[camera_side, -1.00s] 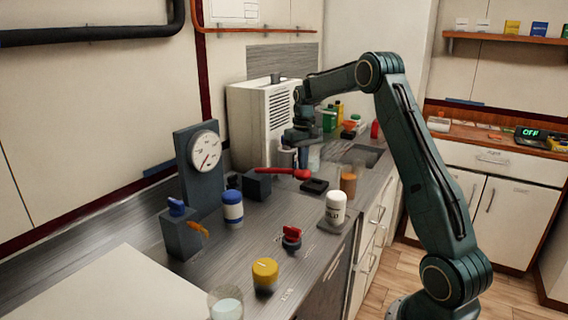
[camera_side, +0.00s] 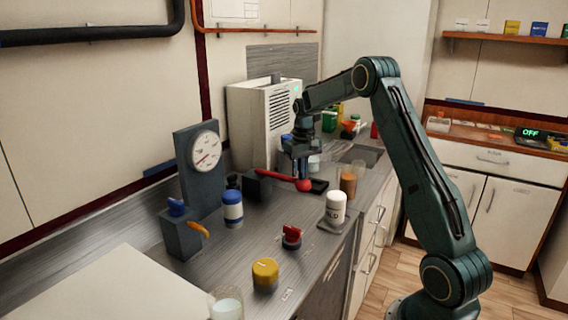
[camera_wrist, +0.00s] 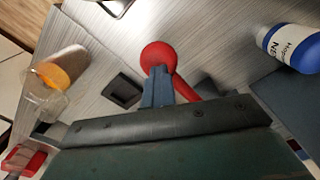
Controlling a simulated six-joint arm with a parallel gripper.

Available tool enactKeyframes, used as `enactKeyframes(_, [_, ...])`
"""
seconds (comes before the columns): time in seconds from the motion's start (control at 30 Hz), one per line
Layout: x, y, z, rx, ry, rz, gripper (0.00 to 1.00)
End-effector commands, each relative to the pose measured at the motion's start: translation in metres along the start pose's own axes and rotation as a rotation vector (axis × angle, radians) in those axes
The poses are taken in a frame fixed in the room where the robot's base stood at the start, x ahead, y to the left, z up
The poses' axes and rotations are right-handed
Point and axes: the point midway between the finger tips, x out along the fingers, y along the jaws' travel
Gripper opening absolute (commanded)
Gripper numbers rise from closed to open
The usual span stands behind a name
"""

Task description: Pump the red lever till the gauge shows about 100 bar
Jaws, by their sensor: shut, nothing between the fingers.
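The red lever (camera_side: 283,177) reaches right from a dark block (camera_side: 257,185) on the counter, sloping slightly down to its round red knob (camera_side: 304,185). My gripper (camera_side: 302,177) points down with its shut, empty fingers at the top of the knob. In the wrist view the closed fingertips (camera_wrist: 158,72) overlap the red knob (camera_wrist: 157,55); they look in contact. The white dial gauge (camera_side: 205,150) is on a dark upright panel (camera_side: 182,140). Its red needle points to the lower left; its numbers are too small to read.
A dark square tray (camera_side: 320,187) lies beside the knob, with an orange-brown cup (camera_side: 348,181) to the right. A blue-white bottle (camera_side: 232,210), white jar (camera_side: 335,207), red knob valve (camera_side: 291,236) and yellow-capped pot (camera_side: 265,273) stand nearer. A blue-and-orange-handled block (camera_side: 182,238) stands left.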

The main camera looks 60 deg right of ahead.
Motion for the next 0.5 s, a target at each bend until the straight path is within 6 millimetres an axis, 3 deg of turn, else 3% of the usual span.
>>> enactKeyframes(0.5, [0.019, -0.001, -0.002, -0.004, 0.004, -0.001, 0.0])
